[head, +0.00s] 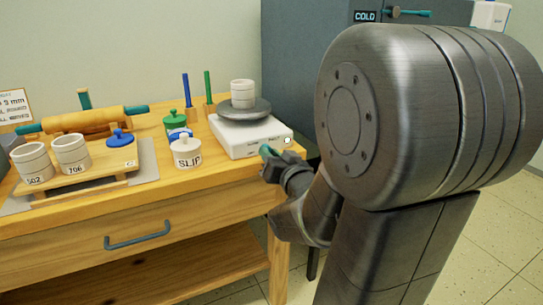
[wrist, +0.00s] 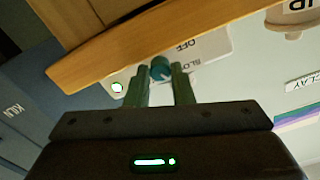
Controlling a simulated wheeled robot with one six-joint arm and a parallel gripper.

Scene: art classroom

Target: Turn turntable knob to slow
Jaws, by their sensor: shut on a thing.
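The turntable (head: 240,135) is a white box with a dark round wheel (head: 245,108) on top, near the right end of the wooden table. My gripper (head: 267,151) is at its front face. In the wrist view, its two green fingers (wrist: 160,88) are closed around the teal knob (wrist: 160,67), one on each side. The labels OFF and SLOW show beside the knob, SLOW partly covered by a finger. Which label the knob points to cannot be told. In the head view the knob is hidden by my gripper.
A board (head: 110,165) carries more cups. A grey-blue kiln (head: 310,75) stands behind. A small round lamp (wrist: 117,87) is beside the knob.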

